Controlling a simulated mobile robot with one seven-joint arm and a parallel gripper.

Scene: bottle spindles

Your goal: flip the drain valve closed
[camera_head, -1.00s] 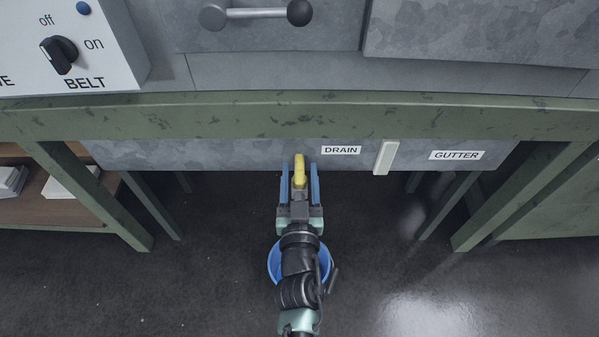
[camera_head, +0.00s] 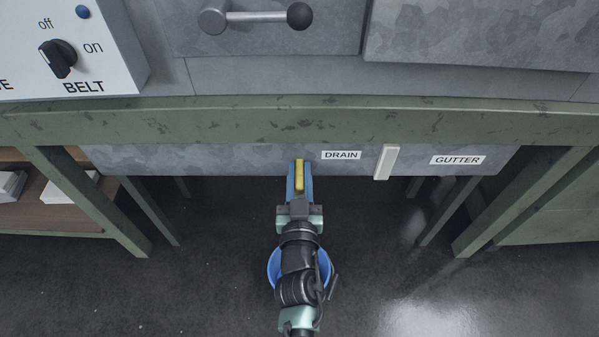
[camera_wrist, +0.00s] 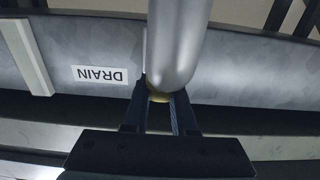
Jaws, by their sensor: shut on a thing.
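The drain valve's yellow lever (camera_head: 299,176) is on the grey metal panel, left of the DRAIN label (camera_head: 341,155). My gripper (camera_head: 300,182) is shut on the lever, with one blue finger on each side of it. In the wrist view a grey metal pipe (camera_wrist: 176,45) hides most of the lever. Only a small yellow part (camera_wrist: 158,98) shows at the pipe's end, between the fingers (camera_wrist: 160,112). The DRAIN label (camera_wrist: 100,75) appears upside down there.
A pale upright bar (camera_head: 386,162) and a GUTTER label (camera_head: 457,160) are to the right on the panel. A blue bucket (camera_head: 272,268) stands on the floor under my arm. A green table frame (camera_head: 300,122) is above, with legs on both sides.

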